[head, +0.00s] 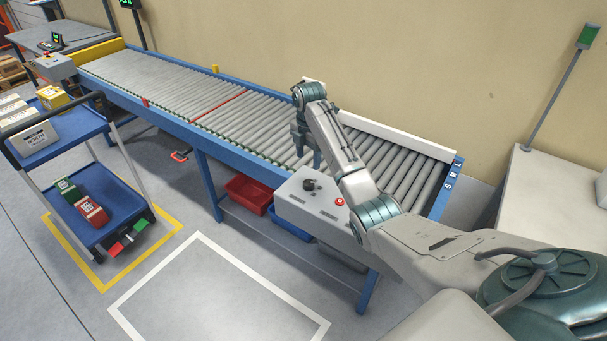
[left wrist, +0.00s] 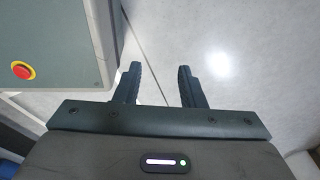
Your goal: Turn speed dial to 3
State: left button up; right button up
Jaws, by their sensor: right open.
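The speed dial (head: 309,185) is a small black knob on top of a grey control box (head: 300,208) at the conveyor's near side. Its pointer and numbers are too small to read. A red button (head: 339,201) sits to its right. My right gripper (head: 307,156) is open, pointing down over the rollers just behind the dial, apart from it. My left gripper (left wrist: 158,72) shows only in the left wrist view, with its two fingers apart and nothing between them. A grey box corner with a red button (left wrist: 22,70) lies left of it there.
The roller conveyor (head: 150,92) runs to the upper left. Red (head: 249,193) and blue (head: 290,226) bins stand under it. A blue cart (head: 62,138) with boxes stands at left. The white-outlined floor area (head: 215,295) is clear.

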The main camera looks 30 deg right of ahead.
jog(key=p, duration=0.2)
send_over(309, 183)
notch_tip(309, 183, down, 6)
jog(key=shift+r, duration=0.1)
jog(key=shift+w+f, duration=0.1)
jog(key=shift+f, duration=1.75)
jog(key=c, duration=0.3)
pick_arm(q)
jog(key=s+r, duration=0.2)
jog(key=shift+s+r, duration=0.3)
jog(key=shift+s, duration=0.05)
pick_arm(e)
jog(key=c, duration=0.7)
